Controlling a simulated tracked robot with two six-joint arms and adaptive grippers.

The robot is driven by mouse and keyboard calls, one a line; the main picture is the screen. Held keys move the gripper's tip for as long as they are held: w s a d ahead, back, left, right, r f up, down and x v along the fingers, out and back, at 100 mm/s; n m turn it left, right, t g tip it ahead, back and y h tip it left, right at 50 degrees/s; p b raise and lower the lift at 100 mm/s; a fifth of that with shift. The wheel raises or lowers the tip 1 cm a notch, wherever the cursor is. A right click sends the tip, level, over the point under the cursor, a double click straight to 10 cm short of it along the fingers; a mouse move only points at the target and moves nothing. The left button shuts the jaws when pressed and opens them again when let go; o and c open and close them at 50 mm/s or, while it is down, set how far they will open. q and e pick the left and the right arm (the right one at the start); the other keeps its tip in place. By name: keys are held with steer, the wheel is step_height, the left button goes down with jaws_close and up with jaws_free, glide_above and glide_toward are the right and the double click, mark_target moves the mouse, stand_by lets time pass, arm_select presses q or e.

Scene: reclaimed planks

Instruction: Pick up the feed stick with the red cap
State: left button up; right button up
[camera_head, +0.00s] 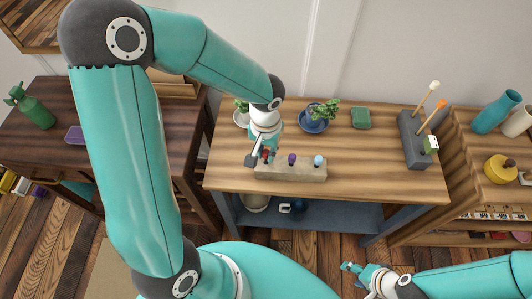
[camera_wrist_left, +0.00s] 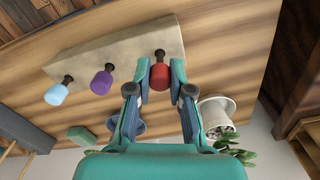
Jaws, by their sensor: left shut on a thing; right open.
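The feed stick with the red cap (camera_wrist_left: 160,77) stands in a pale block (camera_wrist_left: 120,48), its dark stem meeting the block. My left gripper (camera_wrist_left: 160,74) is shut on the red cap, one finger on each side. In the head view, my left gripper (camera_head: 265,155) is at the left end of the block (camera_head: 290,171) and partly hides the red cap. A purple-capped stick (camera_wrist_left: 101,83) and a light blue-capped stick (camera_wrist_left: 56,94) stand in the same block. My right gripper (camera_head: 356,270) is open and empty, low in front of the bench.
The wooden bench (camera_head: 390,185) carries a blue plant pot (camera_head: 314,118), a green box (camera_head: 361,118) and a grey block (camera_head: 414,145) with upright sticks at the right. A white pot (camera_wrist_left: 216,118) stands near the left gripper. Bare wood lies right of the pale block.

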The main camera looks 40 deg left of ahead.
arm_select(q)
step_height(320, 180, up, 25)
steer(key=p, duration=0.6)
stand_by(0.4)
steer(key=shift+f, duration=0.2)
